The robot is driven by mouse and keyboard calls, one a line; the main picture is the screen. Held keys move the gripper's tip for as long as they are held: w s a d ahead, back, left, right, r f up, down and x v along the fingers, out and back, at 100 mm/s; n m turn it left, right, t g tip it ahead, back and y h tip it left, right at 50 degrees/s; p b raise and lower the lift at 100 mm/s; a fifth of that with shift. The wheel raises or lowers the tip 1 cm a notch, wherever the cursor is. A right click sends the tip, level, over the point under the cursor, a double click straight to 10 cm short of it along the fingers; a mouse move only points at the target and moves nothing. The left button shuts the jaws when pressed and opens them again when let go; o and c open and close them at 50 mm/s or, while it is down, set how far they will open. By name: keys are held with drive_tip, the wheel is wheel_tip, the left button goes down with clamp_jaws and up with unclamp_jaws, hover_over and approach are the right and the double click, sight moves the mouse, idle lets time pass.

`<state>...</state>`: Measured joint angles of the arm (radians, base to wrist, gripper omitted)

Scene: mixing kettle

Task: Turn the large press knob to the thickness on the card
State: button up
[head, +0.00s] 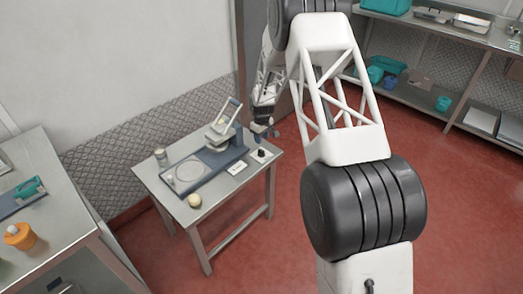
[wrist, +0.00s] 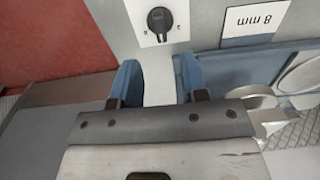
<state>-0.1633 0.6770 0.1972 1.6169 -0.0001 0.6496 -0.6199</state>
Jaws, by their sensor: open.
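The black knob (head: 261,153) sits on a small white plate at the right end of the small table. In the wrist view the knob (wrist: 160,20) shows at the top, with small marks beside it too small to read. The white card (head: 237,168) lies left of the knob; in the wrist view the card (wrist: 257,20) reads "8 mm" upside down. The blue-grey press (head: 200,170) stands left of them, with a round plate and raised lever. My gripper (wrist: 158,80) is open and empty, its blue fingers apart and short of the knob in the picture.
The small metal table (head: 225,192) also holds a jar (head: 160,157) at the back left and a pale round thing (head: 194,200) at the front. A bench (head: 70,225) with an orange container (head: 20,236) stands at left. Shelves line the right wall.

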sight(261, 150)
drive_tip(key=shift+f, duration=0.25)
drive_tip(key=shift+f, duration=3.75)
clamp_jaws()
